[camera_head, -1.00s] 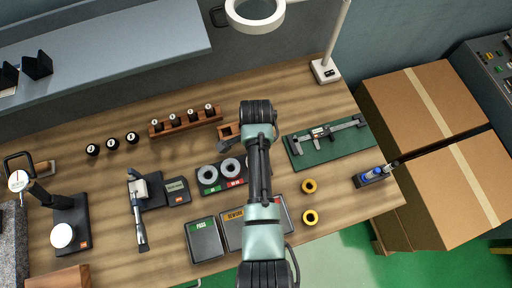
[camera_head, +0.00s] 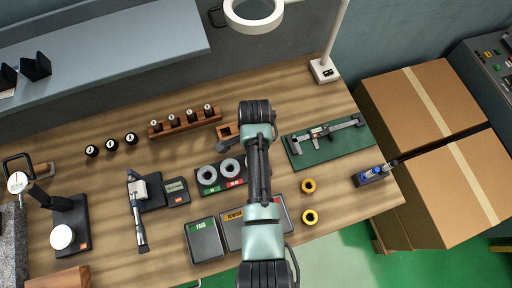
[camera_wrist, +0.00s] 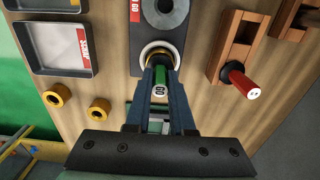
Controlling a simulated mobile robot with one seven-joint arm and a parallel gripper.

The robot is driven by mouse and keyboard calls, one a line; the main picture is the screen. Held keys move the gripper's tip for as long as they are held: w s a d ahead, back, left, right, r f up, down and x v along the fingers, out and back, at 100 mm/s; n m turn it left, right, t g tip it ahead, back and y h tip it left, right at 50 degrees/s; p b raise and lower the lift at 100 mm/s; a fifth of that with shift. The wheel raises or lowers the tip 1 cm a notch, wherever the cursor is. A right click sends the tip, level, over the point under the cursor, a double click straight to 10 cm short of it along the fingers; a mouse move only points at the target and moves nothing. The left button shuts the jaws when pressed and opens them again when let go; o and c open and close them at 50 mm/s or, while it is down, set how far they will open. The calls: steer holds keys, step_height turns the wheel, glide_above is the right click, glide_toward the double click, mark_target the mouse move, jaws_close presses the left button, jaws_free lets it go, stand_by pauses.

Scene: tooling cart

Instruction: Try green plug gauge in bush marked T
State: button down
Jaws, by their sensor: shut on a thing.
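In the wrist view, my gripper (camera_wrist: 160,82) is shut on the green plug gauge (camera_wrist: 159,76), whose pale marked end faces the camera. Straight beyond the gauge is a bush (camera_wrist: 147,54) with a light ring face and a brass-coloured edge, by the end of the black ring tray. The gauge's far end is hidden, so I cannot tell whether it is inside the bush. I see no letter on this bush. Two more yellow bushes, one (camera_wrist: 58,95) and another (camera_wrist: 99,110), stand apart at left. In the head view my arm hides the gripper and gauge.
A red-handled gauge (camera_wrist: 240,82) sticks out of a wooden holder (camera_wrist: 232,45) right of my gripper. The black tray (camera_head: 208,189) holds grey rings. A REWORK tray (camera_head: 233,238) and a PASS tray (camera_head: 206,245) lie near the front edge. A caliper rests on a green mat (camera_head: 345,148).

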steer(key=shift+r+p, duration=1.55)
steer(key=shift+r, duration=0.05)
steer(key=shift+r+p, duration=2.35)
steer(key=shift+r, duration=0.05)
